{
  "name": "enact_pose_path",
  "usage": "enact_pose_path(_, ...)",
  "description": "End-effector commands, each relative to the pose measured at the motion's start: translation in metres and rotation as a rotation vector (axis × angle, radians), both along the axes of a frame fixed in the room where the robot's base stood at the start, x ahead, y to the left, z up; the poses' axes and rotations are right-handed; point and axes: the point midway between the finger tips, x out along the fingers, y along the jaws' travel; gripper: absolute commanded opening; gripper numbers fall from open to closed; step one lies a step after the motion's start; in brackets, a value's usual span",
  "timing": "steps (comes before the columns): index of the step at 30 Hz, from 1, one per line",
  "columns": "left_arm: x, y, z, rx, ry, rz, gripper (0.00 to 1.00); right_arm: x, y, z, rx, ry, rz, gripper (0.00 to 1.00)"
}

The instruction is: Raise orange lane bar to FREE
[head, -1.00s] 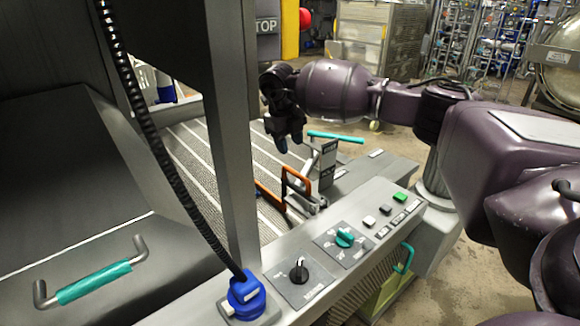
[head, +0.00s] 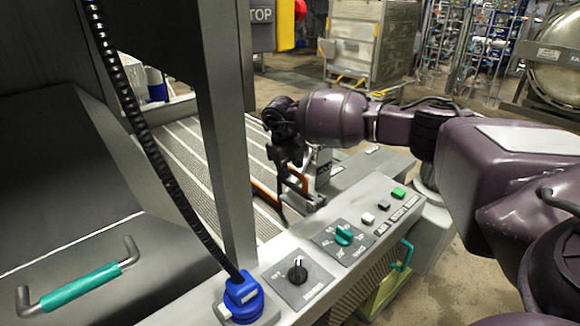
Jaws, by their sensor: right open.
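The orange lane bar (head: 266,193) lies low beside the striped conveyor bed, behind the grey control console. Part of it is hidden by my right gripper. My right gripper (head: 286,178) is open and points down at the bar's raised orange end; whether it touches the bar I cannot tell. The FREE marking cannot be read; a small dark label plate (head: 323,174) stands just right of the gripper. My left gripper is not in view.
The console (head: 330,255) in front carries a black knob (head: 297,270), a teal knob (head: 344,234), several buttons and a blue plug (head: 243,298). A grey upright post (head: 226,150) stands left of the gripper. A teal-handled panel (head: 80,286) is at lower left.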

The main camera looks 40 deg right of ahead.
Motion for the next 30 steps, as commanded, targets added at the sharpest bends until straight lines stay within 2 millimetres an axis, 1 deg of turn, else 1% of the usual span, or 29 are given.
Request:
enact_pose_path(1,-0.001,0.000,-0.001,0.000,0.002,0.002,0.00,0.000,0.000,0.000,0.000,0.000,0.000,0.38)
enact_pose_path(6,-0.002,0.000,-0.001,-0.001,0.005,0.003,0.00,0.000,0.000,0.000,0.000,0.000,0.000,0.12)
enact_pose_path(8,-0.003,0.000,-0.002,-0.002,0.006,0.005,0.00,0.000,0.000,0.000,0.000,0.000,0.000,0.02)
enact_pose_path(9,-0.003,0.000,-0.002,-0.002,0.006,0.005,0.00,0.000,0.000,0.000,0.000,0.000,0.000,0.00)
enact_pose_path(16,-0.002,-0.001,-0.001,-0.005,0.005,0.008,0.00,0.000,0.000,0.000,0.000,-0.001,0.000,0.00)
enact_pose_path(19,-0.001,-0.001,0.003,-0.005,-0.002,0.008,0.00,-0.001,0.000,0.003,0.001,-0.014,0.001,0.00)
enact_pose_path(23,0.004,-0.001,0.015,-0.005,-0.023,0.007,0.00,-0.005,0.000,0.011,0.005,-0.057,-0.001,0.00)
enact_pose_path(26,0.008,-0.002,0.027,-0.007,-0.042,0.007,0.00,-0.009,-0.001,0.019,0.009,-0.111,0.001,0.00)
enact_pose_path(30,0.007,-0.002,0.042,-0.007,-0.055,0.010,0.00,-0.018,-0.001,0.030,0.019,-0.207,0.000,0.00)
